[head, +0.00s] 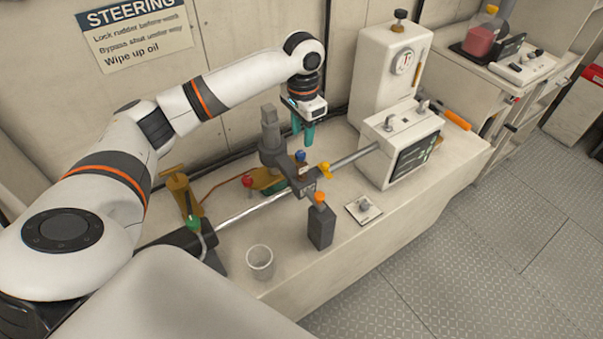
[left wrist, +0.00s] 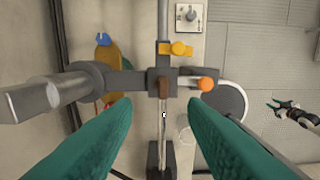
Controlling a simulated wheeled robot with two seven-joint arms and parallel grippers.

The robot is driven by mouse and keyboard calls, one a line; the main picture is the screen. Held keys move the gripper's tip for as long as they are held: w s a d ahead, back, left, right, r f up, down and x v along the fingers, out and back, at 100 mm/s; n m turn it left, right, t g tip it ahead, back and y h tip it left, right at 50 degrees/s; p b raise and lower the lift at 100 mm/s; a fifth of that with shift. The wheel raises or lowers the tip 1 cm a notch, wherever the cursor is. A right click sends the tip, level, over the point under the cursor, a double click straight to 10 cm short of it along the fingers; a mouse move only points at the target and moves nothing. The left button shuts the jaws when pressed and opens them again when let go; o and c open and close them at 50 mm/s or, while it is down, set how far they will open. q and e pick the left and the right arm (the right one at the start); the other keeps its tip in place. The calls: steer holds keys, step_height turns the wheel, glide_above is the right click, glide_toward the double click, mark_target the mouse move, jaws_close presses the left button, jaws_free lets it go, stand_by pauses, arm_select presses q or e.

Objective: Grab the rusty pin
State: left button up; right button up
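A small rusty brown pin (left wrist: 164,88) stands in the grey fork joint (left wrist: 150,82) at the middle of the left wrist view. In the head view I cannot pick out the pin, but the joint shows on the steel rod (head: 250,209). My left gripper (head: 303,136) points down behind the joint in the head view. Its teal fingers are wide apart and empty in the left wrist view (left wrist: 160,107). The pin lies between and a little beyond the fingertips, apart from both.
A grey post (head: 270,140) stands close beside my gripper. Orange (head: 319,197) and yellow (head: 325,168) knobs flank the joint. A white control box (head: 400,145), a clear cup (head: 260,262) and a switch plate (head: 363,208) are on the bench. An unclear claw-like thing (left wrist: 296,113) shows at right.

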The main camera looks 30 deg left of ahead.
arm_select(q)
steer(key=p, duration=0.2)
glide_above(302, 164)
steer(key=f, duration=0.6)
steer(key=shift+w+a, duration=0.1)
steer(key=shift+w, duration=0.15)
steer(key=f+p, duration=0.1)
steer(key=f, duration=0.3)
steer(key=shift+s+p, duration=0.4)
steer(key=shift+f, duration=0.7)
jaws_close()
